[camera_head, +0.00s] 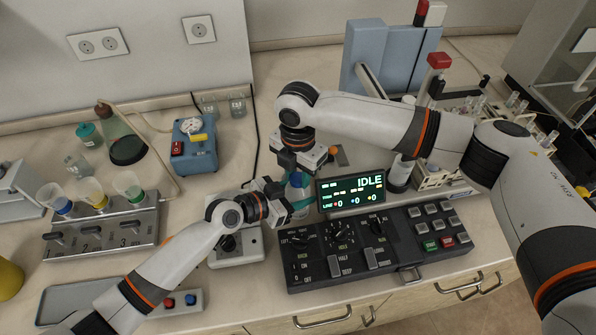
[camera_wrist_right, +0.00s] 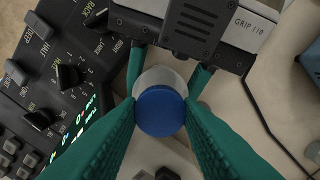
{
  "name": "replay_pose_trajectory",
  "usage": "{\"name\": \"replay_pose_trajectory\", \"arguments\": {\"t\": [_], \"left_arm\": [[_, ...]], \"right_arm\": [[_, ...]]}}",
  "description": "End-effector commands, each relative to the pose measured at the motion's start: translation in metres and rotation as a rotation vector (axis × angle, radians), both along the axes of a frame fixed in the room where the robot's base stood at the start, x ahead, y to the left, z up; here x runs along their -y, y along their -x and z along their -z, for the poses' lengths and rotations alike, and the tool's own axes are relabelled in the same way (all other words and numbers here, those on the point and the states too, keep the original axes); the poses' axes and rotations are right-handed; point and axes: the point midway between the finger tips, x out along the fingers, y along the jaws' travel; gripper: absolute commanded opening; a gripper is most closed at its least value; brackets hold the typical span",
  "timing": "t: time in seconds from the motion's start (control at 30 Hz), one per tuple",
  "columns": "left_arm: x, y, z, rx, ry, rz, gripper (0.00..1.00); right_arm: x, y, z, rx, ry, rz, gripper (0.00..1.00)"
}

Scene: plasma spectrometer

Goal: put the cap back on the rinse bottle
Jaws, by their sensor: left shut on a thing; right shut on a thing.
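The blue cap (camera_wrist_right: 160,112) is between the green fingers of my right gripper (camera_head: 298,178), which is shut on it and points down from above. The pale rinse bottle (camera_wrist_right: 163,78) shows behind the cap in the right wrist view, overlapped by it. My left gripper (camera_head: 293,205) reaches in from the left, lower down, and is shut on the bottle; its green fingers flank it in the right wrist view. The cap is over the bottle's top, slightly offset in that view. I cannot tell whether it touches or is seated. In the head view, the grippers mostly hide both.
A black control panel (camera_head: 380,245) and a lit display reading IDLE (camera_head: 350,190) stand close to the right of the grippers. A grey knob box (camera_head: 237,248) is in front. A blue pump (camera_head: 194,146) and a flask (camera_head: 124,143) stand to the left.

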Motion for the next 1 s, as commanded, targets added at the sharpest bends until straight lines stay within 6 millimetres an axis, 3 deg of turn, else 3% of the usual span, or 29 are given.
{"name": "replay_pose_trajectory", "arguments": {"t": [0.6, 0.77, 0.8, 0.93, 1.0], "left_arm": [[-0.0002, -0.0002, -0.0001, 0.0, 0.0, -0.001, 0.0], [-0.0002, -0.0001, -0.0001, 0.0, 0.0, 0.0, 0.0], [-0.0002, -0.0001, -0.0001, 0.0, 0.0, 0.0, 0.0], [0.0, -0.0001, -0.0001, 0.0, 0.0, 0.0, 0.0], [0.0, -0.0001, -0.0001, 0.0, 0.0, 0.0, 0.0]], "right_arm": [[-0.0012, 0.0009, 0.0012, -0.004, 0.0, 1.242, 0.05], [-0.0005, 0.0001, 0.0005, 0.001, 0.001, 1.267, 0.05], [-0.0005, 0.0001, 0.0005, 0.001, 0.001, 1.266, 0.35], [-0.0006, 0.0001, 0.0006, 0.001, 0.001, 1.265, 0.57], [-0.0006, 0.0001, 0.0006, 0.001, 0.001, 1.264, 0.58]]}}
